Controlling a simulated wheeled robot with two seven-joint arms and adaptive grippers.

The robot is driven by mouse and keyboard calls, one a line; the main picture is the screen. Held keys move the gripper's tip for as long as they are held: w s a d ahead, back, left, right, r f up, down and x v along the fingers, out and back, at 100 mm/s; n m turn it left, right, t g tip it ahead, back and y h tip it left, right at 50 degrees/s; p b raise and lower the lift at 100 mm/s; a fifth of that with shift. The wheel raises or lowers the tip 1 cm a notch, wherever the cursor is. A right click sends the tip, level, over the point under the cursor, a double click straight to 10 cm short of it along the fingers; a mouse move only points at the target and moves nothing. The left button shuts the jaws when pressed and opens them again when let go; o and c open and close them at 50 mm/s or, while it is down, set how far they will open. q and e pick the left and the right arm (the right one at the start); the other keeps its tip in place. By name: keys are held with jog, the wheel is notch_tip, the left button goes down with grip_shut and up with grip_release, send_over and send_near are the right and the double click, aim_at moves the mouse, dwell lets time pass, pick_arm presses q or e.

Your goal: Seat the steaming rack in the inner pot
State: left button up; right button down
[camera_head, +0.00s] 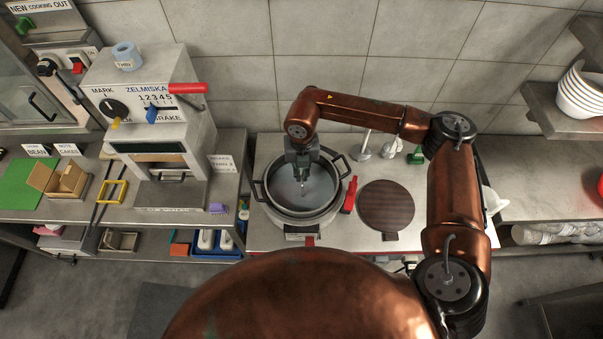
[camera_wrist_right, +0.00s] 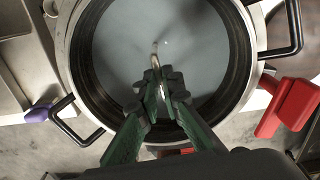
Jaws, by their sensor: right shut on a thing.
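The inner pot (camera_head: 262,200) is a round metal pot with a dark inner wall and two loop handles, on the middle counter; its rim fills much of the right wrist view (camera_wrist_right: 66,50). A smooth grey round surface (camera_wrist_right: 120,45), which looks like the steaming rack, lies inside the rim; its depth and whether it is seated I cannot tell. My right gripper (camera_head: 302,172) points down over the pot. Its green fingers (camera_wrist_right: 158,95) are shut on a thin metal stem standing above the grey surface. My left gripper is out of view.
A red-handled thing (camera_head: 349,195) stands close to the pot's right side, and a dark round plate (camera_head: 386,206) lies beyond it. A Zelmiska machine (camera_head: 145,95) stands on the left counter. Stacked white bowls (camera_head: 580,92) sit on the right shelf.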

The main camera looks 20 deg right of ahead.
dwell(0.6)
jog(key=c, duration=2)
grip_release()
notch_tip(320, 180, up, 12)
jog(key=shift+f, duration=0.1)
